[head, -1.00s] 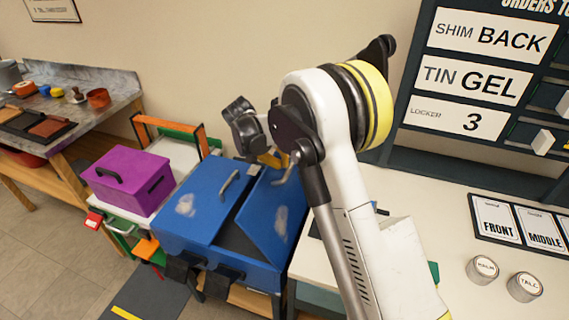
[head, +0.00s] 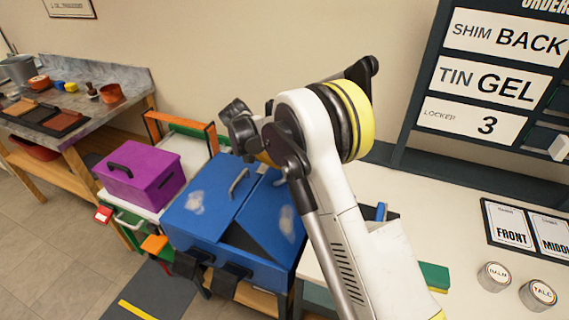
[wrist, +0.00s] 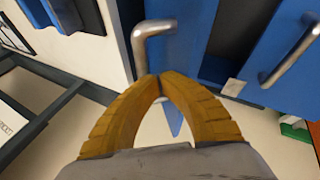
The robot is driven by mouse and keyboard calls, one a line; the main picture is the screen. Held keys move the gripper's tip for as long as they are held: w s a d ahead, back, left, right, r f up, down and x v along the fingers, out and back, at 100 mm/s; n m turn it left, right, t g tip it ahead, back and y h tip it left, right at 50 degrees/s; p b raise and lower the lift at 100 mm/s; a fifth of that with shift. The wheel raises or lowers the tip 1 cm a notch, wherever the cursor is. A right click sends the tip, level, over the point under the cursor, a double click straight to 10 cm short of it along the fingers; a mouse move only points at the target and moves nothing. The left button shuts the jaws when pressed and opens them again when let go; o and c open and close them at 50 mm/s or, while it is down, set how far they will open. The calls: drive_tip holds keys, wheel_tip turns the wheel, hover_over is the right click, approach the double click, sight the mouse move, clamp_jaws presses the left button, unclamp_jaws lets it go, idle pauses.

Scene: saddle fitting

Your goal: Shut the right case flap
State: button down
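The blue case (head: 187,248) stands left of centre in the head view. Its left flap (head: 212,195) lies flat. Its right flap (head: 272,228) is tilted, with a dark wedge of opening along its left side. In the wrist view the metal handle (wrist: 141,52) of the right flap runs down to my gripper's fingertips, and its lower part is hidden behind the left finger. My gripper (wrist: 159,77) has its yellow fingers drawn together at the tips, with no handle visible between them. In the head view my arm hides the fingertips.
A purple box (head: 142,180) stands left of the case. A cream worktop (head: 440,220) with tins (head: 494,277) lies to the right. A board (head: 478,90) of signs stands behind it. A workbench (head: 65,120) is at the far left.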

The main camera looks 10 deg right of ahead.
drive_tip(key=shift+w+a+f, duration=0.45)
drive_tip(key=shift+a+f, duration=0.05)
drive_tip(key=shift+a, duration=0.15)
idle(0.9)
